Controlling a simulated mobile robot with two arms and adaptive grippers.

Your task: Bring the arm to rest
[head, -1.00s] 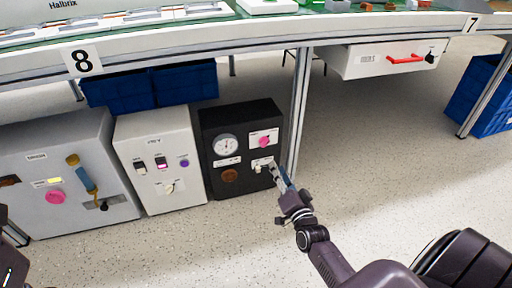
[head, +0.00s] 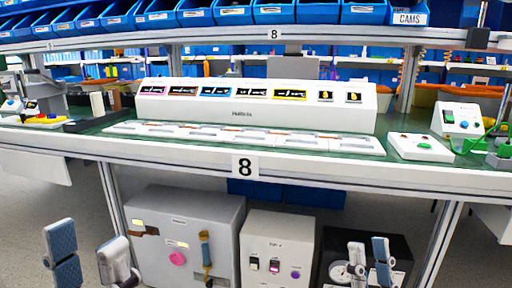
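My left gripper (head: 88,262) is at the bottom left in the head view, its two fingers spread wide with nothing between them. My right gripper (head: 369,263) is at the bottom right, in front of the black box (head: 398,246) in the picture. Its fingers point up and stand apart, with no object seen between them. The black box carries a round gauge (head: 339,271), partly covered by the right gripper. The lower part of the box, with its knobs, is out of frame or hidden.
A white box (head: 277,228) with switches and a purple button stands left of the black box. A grey box (head: 190,222) with a pink knob is further left. Above them runs the workbench edge (head: 300,174), bearing a white Halbrix console (head: 255,106). Blue bins line the shelf above.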

